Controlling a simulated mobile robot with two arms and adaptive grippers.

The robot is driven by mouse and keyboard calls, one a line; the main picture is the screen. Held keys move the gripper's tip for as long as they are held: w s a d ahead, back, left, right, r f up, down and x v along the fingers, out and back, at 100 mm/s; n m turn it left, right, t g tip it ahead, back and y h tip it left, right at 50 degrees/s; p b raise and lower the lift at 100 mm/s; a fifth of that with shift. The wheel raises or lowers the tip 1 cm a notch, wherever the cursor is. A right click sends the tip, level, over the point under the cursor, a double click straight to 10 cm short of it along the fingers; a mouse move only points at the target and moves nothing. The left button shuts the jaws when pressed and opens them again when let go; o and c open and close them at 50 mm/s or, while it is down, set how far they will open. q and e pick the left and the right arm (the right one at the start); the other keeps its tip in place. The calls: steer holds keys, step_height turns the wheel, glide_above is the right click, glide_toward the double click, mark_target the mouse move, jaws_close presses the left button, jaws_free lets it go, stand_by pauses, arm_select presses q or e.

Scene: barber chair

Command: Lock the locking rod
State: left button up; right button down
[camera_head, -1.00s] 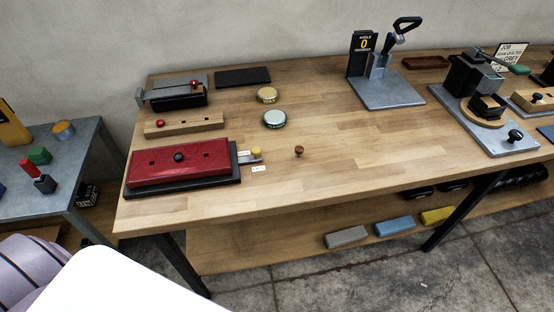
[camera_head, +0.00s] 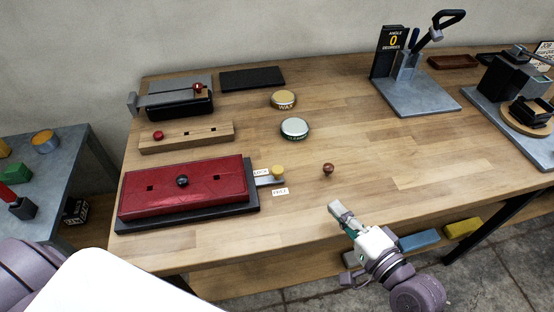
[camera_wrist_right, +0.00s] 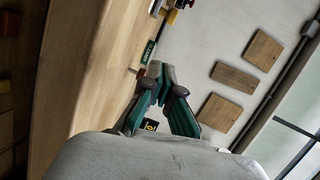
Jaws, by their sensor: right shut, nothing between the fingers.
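A red box (camera_head: 215,188) with a black knob (camera_head: 182,181) on top sits on a dark base at the left front of the bench. My left gripper is out of view.
Two round tins (camera_head: 295,128) (camera_head: 284,99) and a wooden block with a red knob (camera_head: 187,137) stand behind.

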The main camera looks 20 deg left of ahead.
mark_target(265, 176)
steer(key=shift+w+a+r, duration=0.1)
steer(key=shift+a+r, duration=0.15)
steer(key=shift+a, duration=0.05)
steer(key=shift+s+d+r, duration=0.15)
steer(key=shift+s+d, duration=0.05)
steer(key=shift+d, duration=0.1)
steer(key=shift+w+a, duration=0.1)
steer(key=shift+a, duration=0.05)
steer(key=x, duration=0.9)
steer(key=shift+w+a+p, duration=0.1)
steer(key=shift+a+p, duration=0.1)
steer(key=shift+p, duration=0.2)
steer(key=a, duration=0.3)
steer(key=shift+a+f+p, duration=0.2)
steer(key=shift+p, duration=0.15)
steer(key=shift+a+f, duration=0.1)
steer(key=shift+a, duration=0.3)
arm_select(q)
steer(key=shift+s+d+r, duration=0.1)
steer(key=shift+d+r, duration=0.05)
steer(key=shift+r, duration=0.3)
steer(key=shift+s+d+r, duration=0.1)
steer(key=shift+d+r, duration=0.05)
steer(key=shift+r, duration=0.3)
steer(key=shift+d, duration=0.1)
